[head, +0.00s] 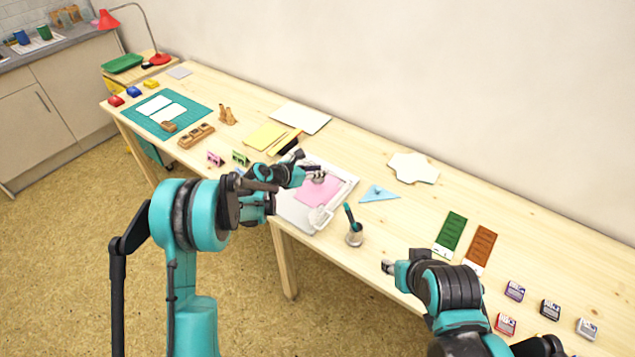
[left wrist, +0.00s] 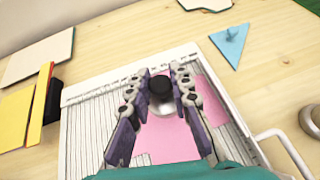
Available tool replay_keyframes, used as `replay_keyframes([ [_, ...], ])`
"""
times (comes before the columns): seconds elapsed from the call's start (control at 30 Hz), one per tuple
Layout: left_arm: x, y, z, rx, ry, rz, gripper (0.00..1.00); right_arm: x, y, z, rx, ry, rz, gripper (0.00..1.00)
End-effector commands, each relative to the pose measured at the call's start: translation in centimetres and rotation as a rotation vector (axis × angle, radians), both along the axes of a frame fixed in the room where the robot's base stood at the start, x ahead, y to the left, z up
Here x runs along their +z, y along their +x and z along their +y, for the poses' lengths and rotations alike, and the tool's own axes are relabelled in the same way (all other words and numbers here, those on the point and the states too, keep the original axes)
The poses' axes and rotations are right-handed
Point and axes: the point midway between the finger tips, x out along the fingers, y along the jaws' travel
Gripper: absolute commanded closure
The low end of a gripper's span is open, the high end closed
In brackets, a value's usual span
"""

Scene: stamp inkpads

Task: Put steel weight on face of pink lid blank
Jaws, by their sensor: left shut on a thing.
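The pink lid blank (head: 322,192) lies flat on a white ribbed board (head: 288,208) with a raised rim; in the left wrist view the pink sheet (left wrist: 172,142) shows below and between my fingers. The steel weight, with its dark round knob (left wrist: 160,86), is between the fingers of my left gripper (left wrist: 160,98). My left gripper (head: 318,174) is shut on the weight over the pink blank. I cannot tell whether the weight's underside touches the blank. My right gripper (head: 388,267) is near the table's front edge, away from the board; its fingers are too small to judge.
A blue triangle (head: 380,194) lies right of the board. Yellow and white sheets (head: 265,135) lie to the left. Green and brown cards (head: 451,230) and several inkpads (head: 514,291) are farther right.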

Motion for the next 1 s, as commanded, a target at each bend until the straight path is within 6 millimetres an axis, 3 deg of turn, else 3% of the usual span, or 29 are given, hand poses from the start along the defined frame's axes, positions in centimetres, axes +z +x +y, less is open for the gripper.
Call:
replay_keyframes([
  [0.3, -4.0, 0.0, 0.0, 0.0, -0.001, 0.0, 1.0, -2.1, 0.0, 0.0, 0.0, 0.0, 0.0, 0.6],
  [0.7, -4.4, 0.0, 0.0, 0.001, -0.001, 0.0, 1.0, -2.4, 0.0, 0.0, 0.0, 0.0, 0.0, 0.6],
  [0.73, -4.4, 0.0, 0.0, 0.0, 0.0, 0.0, 0.75, -2.4, 0.0, 0.0, 0.0, 0.0, 0.0, 0.6],
  [0.8, -4.3, 0.0, 0.0, 0.0, 0.0, 0.0, 0.59, -2.3, 0.0, 0.0, 0.0, 0.0, 0.0, 0.6],
  [1.0, -4.3, 0.0, 0.0, 0.0, 0.0, 0.0, 0.59, -2.3, 0.0, 0.0, 0.0, 0.0, 0.0, 0.6],
])
